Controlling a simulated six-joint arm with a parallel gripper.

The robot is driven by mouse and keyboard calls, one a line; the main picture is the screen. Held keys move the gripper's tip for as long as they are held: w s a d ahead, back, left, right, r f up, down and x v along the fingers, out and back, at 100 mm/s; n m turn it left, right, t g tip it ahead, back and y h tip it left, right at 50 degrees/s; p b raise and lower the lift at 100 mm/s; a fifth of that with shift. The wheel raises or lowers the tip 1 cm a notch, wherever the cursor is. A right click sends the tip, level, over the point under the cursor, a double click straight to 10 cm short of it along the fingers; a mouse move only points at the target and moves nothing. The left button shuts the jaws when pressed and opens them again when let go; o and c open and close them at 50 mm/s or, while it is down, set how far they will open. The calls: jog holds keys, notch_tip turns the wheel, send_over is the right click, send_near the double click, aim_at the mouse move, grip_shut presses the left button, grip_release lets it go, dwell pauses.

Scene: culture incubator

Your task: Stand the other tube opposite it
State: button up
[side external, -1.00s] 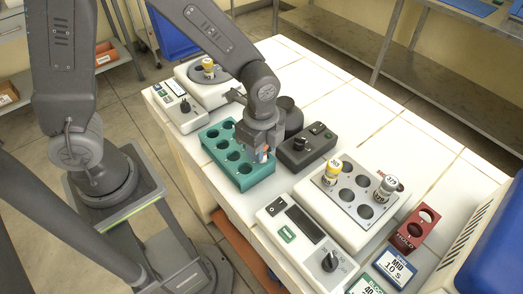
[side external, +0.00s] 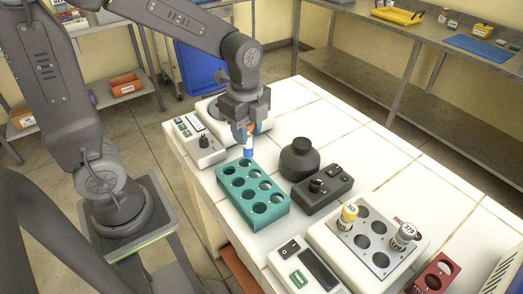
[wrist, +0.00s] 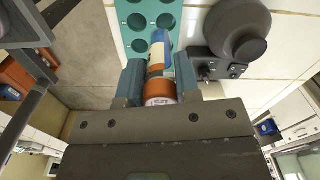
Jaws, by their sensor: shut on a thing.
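My gripper (side external: 247,128) is shut on a tube (side external: 248,150) and holds it upright above the far end of the teal rack. The tube is blue and white toward its lower end. In the wrist view the tube (wrist: 159,60) shows an orange cap end between my fingers. The teal rack (side external: 257,218) has several round holes, which look empty. The white machine with the round rotor (side external: 205,108) stands behind my gripper. Its rotor is mostly hidden, and the tube that stood in it earlier cannot be seen now.
A dark mixer (side external: 335,190) with a round dark piece (side external: 299,160) stands right of the rack. A heating block (side external: 385,262) carries a yellow-capped vial (side external: 348,215) and a grey-capped vial (side external: 403,236). A red rack (side external: 436,275) is at the lower right.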

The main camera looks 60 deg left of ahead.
jog(key=w+a+r+n, duration=0.1)
jog(key=w+a+n, duration=0.3)
jog(key=a, duration=0.5)
jog(key=w+a+r+n, duration=0.2)
jog(key=w+a+n, duration=0.2)
jog(key=a, duration=0.5)
jog(key=w+a+r+n, duration=0.1)
jog(key=w+a+n, duration=0.3)
jog(key=a, duration=0.5)
jog(key=shift+w+f, duration=0.2)
jog(key=shift+f, duration=2.55)
jog(key=shift+f, duration=0.4)
jog(key=shift+f, duration=0.8)
jog(key=shift+f, duration=1.65)
